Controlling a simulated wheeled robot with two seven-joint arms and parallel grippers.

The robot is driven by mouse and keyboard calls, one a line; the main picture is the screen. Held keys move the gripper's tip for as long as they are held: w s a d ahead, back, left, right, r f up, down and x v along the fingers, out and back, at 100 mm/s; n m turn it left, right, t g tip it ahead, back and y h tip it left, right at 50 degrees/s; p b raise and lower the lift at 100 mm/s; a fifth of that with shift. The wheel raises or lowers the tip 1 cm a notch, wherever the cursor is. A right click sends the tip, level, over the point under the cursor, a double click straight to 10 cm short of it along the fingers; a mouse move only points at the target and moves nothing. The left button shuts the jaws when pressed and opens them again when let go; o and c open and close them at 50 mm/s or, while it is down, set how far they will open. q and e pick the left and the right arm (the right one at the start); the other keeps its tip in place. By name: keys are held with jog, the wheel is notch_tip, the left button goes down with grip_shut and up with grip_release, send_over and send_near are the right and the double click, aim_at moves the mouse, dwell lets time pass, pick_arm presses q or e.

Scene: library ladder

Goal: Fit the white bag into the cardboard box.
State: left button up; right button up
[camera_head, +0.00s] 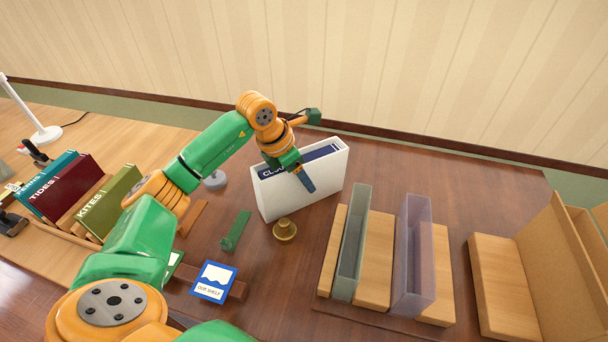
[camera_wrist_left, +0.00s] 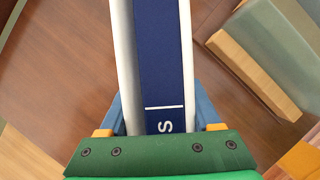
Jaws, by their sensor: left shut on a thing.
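I see no white bag. A narrow white open-topped case (camera_head: 275,197) stands upright on the dark brown table, with a blue book (camera_head: 325,152) inside it. The wrist view shows the white case (camera_wrist_left: 187,60) and the book (camera_wrist_left: 160,60) between my fingers. My left gripper (camera_head: 302,172) is shut across the case walls, one blue finger on each outer side. The far finger is hidden in the head view. I see no clear cardboard box; a tan upright panel piece (camera_head: 558,262) stands at the far right. My right gripper is not in view.
A clear grey holder (camera_head: 350,258) and a purple one (camera_head: 413,262) stand among wooden blocks right of the case. A brass knob (camera_head: 285,230), a green block (camera_head: 235,229) and a blue-framed card (camera_head: 214,281) lie in front. Books (camera_head: 108,205) stand at left.

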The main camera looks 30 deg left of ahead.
pick_arm(q)
jog(key=shift+f, duration=0.35)
jog(key=shift+s+r, duration=0.1)
jog(key=o, duration=1.4)
jog(key=shift+c, duration=0.2)
